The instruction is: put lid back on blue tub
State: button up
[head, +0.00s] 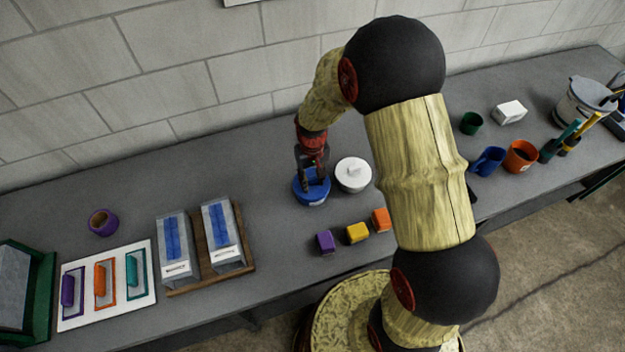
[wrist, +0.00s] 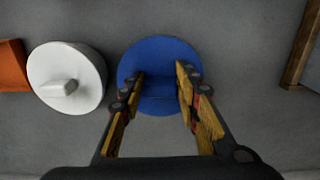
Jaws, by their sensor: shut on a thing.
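The blue tub (head: 311,199) stands on the grey bench, in front of the wall. My gripper (head: 314,180) is directly over it, pointing down. Its fingers are shut on the blue lid (wrist: 160,55), which is at the tub's top. In the wrist view my gripper (wrist: 160,82) has one finger on each side of the blue shape's middle. The lid's grip between the fingers is mostly hidden. Lid and tub are the same blue, so I cannot tell whether the lid is fully seated or slightly above the rim.
A white lidded tub (head: 353,176) stands close on the right. Purple (head: 326,242), yellow (head: 357,232) and orange (head: 381,219) blocks lie in front. A wooden tray (head: 250,268) with two boxes is to the left. Bench behind the blue tub is clear.

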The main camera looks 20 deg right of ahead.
dwell(0.3)
jog(key=o, duration=1.2)
jog(key=shift+c, duration=0.2)
jog(key=o, duration=0.4)
jog(key=shift+o, duration=1)
jog(key=shift+r, duration=0.1)
jog(key=shift+r+p, duration=2.3)
jog(key=shift+r, duration=1.1)
jog(key=c, duration=0.3)
